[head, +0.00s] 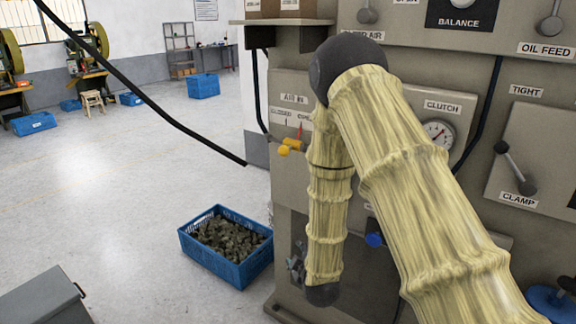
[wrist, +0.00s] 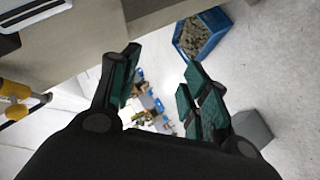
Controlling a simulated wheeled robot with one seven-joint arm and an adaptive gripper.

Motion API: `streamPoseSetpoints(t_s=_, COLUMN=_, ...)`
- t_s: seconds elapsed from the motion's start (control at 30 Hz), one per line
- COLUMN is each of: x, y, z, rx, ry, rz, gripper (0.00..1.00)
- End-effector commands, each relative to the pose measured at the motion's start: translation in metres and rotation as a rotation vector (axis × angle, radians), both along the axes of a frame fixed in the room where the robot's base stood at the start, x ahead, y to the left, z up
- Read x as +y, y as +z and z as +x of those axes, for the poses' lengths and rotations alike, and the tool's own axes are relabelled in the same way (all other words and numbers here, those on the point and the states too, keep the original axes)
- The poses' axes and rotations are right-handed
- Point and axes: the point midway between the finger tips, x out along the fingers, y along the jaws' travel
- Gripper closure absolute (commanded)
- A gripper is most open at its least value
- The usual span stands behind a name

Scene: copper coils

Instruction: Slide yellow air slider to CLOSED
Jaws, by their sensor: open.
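The yellow air slider (head: 292,144) is on the machine's front at the left, below the AIR IN label (head: 295,98), with CLOSED (head: 281,115) on the left and OPEN on the right. An orange-yellow knob shows at its left end, and a thin red pointer stands above it. I cannot tell its exact setting. A yellow part with grey ends (wrist: 15,100) at the left edge of the wrist view looks like the slider. My gripper (wrist: 155,84) is open, with nothing between its fingers, apart from this yellow part and to its right in that view.
My sleeved arm covers part of the machine panel (head: 455,80) right of the slider. A blue crate of dark parts (head: 190,246) stands on the floor beside the machine. A grey box (head: 45,303) is at the lower left. The floor between is clear.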

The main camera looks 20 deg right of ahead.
Motion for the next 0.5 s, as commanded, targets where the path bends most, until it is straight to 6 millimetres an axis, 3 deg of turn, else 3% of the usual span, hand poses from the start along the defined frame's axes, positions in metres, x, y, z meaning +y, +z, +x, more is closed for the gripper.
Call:
streamPoseSetpoints(t_s=0.03, x=-0.003, y=0.039, z=0.026, rx=-0.090, ry=0.021, rz=-0.071, gripper=0.54)
streamPoseSetpoints(t_s=0.1, x=-0.006, y=0.087, z=0.053, rx=-0.197, ry=0.041, rz=-0.175, gripper=0.54)
streamPoseSetpoints(t_s=0.23, x=-0.010, y=0.165, z=0.087, rx=-0.361, ry=0.053, rz=-0.349, gripper=0.54)
streamPoseSetpoints(t_s=0.3, x=-0.012, y=0.198, z=0.097, rx=-0.423, ry=0.050, rz=-0.422, gripper=0.54)
streamPoseSetpoints(t_s=0.4, x=-0.013, y=0.229, z=0.106, rx=-0.483, ry=0.041, rz=-0.493, gripper=0.54)
streamPoseSetpoints(t_s=0.5, x=-0.014, y=0.245, z=0.110, rx=-0.511, ry=0.034, rz=-0.530, gripper=0.54)
